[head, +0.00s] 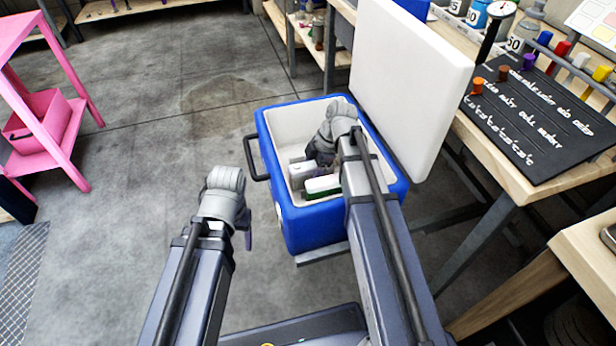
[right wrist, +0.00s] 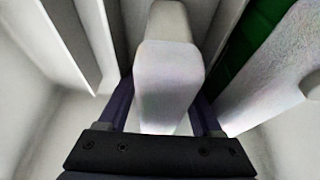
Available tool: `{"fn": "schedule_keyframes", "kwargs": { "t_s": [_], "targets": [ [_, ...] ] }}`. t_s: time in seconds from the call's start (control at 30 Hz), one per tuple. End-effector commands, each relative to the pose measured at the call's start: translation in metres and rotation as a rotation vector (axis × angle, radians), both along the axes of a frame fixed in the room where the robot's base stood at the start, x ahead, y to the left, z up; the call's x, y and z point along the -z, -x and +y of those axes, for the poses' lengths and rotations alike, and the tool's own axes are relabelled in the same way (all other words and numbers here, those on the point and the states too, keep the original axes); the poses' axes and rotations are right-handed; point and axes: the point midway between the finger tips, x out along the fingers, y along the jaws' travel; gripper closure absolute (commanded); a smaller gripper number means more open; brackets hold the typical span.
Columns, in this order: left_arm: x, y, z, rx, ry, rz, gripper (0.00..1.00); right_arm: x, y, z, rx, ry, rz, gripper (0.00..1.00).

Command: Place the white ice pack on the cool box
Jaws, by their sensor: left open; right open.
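The blue cool box (head: 290,235) stands open in the middle of the head view, with a white inside. My right arm reaches into it. In the right wrist view my right gripper (right wrist: 163,100) is open, with one finger on each side of a frosty white block (right wrist: 168,85), which looks like the white ice pack. I cannot tell whether the fingers touch it. In the head view a white piece (head: 301,171) shows in the box by that gripper, partly hidden by it. My left gripper (head: 242,226) is open and empty, left of the box.
A green thing with a frosty white face (head: 322,186) lies in the box beside the gripper. The white lid (head: 415,80) stands raised on the right. A workbench (head: 505,180) with a black board is further right, a pink stand (head: 75,140) at left.

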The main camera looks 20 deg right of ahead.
Motion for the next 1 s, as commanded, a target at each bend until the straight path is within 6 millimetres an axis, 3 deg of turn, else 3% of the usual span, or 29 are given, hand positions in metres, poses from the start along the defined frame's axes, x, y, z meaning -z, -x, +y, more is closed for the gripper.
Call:
{"fn": "schedule_keyframes", "kwargs": {
  "t_s": [0.27,0.73,1.0],
  "targets": [
    [-0.028,0.0,0.001,-0.004,-0.004,0.0,0.33,-0.028,-0.001,-0.009,0.002,0.0,0.0,0.33],
    [-0.097,0.001,0.001,-0.013,-0.003,0.002,0.33,-0.097,-0.002,-0.037,0.001,0.0,0.0,0.33],
    [-0.113,0.001,0.0,-0.015,0.001,0.003,0.33,-0.113,-0.002,-0.046,0.001,0.0,0.0,0.33]
  ]
}}
